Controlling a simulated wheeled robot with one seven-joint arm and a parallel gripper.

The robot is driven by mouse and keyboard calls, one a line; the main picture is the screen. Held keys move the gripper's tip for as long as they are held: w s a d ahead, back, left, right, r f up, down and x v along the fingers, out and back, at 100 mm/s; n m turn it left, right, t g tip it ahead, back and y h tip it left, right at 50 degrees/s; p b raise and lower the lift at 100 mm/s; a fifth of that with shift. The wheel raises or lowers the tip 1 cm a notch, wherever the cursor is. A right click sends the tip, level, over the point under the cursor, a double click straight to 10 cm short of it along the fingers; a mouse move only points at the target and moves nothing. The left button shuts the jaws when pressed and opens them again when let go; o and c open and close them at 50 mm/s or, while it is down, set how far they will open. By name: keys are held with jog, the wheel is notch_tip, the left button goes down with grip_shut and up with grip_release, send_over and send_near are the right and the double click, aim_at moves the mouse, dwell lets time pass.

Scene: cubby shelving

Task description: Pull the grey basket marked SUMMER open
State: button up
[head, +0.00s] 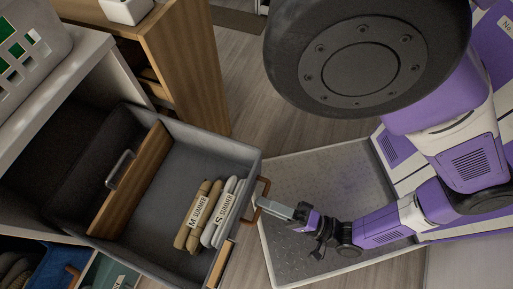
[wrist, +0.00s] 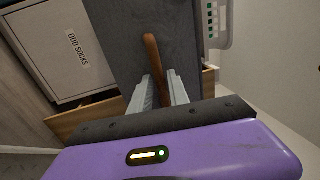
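The grey basket (head: 190,157) stands far out of its cubby in the head view, with its inside in view. It holds rolled items (head: 205,212) with labels reading M SUMMER and S SUMMER. A brown loop handle (head: 262,190) is on its front. My gripper (head: 284,208) is at this handle. In the wrist view the handle (wrist: 152,50) runs between the two fingers of my gripper (wrist: 160,85), which look closed around it, in front of the grey front panel (wrist: 185,45). The front's own label is not visible.
A wooden divider (head: 130,180) with a metal handle crosses the grey basket. A white perforated basket (head: 30,45) sits on the shelf top. A basket marked ODD SOCKS (wrist: 75,45) shows in the wrist view. A wooden cabinet (head: 188,60) stands behind; wood floor (head: 240,85) lies beyond.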

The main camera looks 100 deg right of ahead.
jog(key=v, duration=0.6)
jog(key=shift+s+a+b, duration=0.15)
jog(key=shift+s+b, duration=0.05)
jog(key=shift+b, duration=0.1)
